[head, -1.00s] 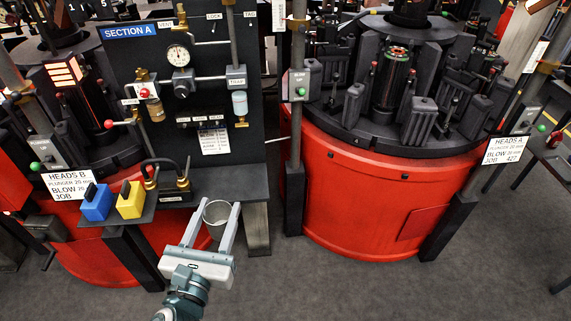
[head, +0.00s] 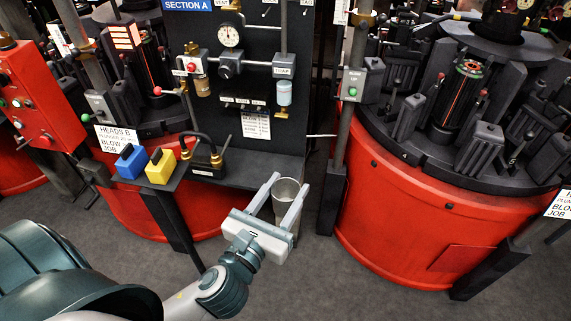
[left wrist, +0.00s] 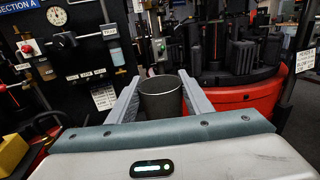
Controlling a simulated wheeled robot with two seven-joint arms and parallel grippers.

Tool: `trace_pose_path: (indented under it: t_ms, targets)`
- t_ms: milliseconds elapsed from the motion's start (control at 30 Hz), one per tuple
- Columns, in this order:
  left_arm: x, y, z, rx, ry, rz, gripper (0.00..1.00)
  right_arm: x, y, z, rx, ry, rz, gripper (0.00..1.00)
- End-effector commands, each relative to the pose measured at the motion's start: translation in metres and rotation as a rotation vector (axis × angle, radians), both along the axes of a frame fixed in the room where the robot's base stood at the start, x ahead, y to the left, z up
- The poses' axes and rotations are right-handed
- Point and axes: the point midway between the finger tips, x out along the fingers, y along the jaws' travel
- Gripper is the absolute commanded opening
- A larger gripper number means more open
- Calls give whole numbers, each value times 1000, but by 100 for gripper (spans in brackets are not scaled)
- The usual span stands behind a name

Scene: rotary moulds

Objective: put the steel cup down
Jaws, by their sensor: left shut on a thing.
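The steel cup (head: 286,193) is a grey, open-topped metal cup, upright between the fingers of my left gripper (head: 281,196). The gripper is shut on it, one finger along each side. In the left wrist view the cup (left wrist: 160,97) shows its dark inside and rim between the two pale fingers. In the head view the cup is at the right end of the dark shelf (head: 235,178); I cannot tell whether its base touches anything. My right gripper is not in view.
The Section A gauge panel (head: 245,90) rises behind. A large red rotary machine (head: 400,215) is at right.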

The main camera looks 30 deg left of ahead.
Motion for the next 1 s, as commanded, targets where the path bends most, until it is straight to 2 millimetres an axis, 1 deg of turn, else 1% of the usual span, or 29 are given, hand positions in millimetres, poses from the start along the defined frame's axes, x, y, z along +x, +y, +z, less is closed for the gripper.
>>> trace_pose_path:
  t_ms: [167,267,367,467,700,800,900,1000]
  targets:
    - [7,2,-3,0,-1,10,19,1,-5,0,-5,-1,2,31]
    - [22,6,-10,-1,-1,29,19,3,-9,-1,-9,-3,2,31]
    - [46,13,-22,-1,-1,62,19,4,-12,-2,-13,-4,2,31]
    - [78,24,-37,0,-1,103,19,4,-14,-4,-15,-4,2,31]
    - [166,53,-79,-2,2,205,19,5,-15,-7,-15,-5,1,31]
    - [197,61,-95,-2,2,234,19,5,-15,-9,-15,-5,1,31]
    - [222,67,-109,-2,3,255,19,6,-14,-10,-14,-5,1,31]
    - [240,70,-120,-3,3,266,19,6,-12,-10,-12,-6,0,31]
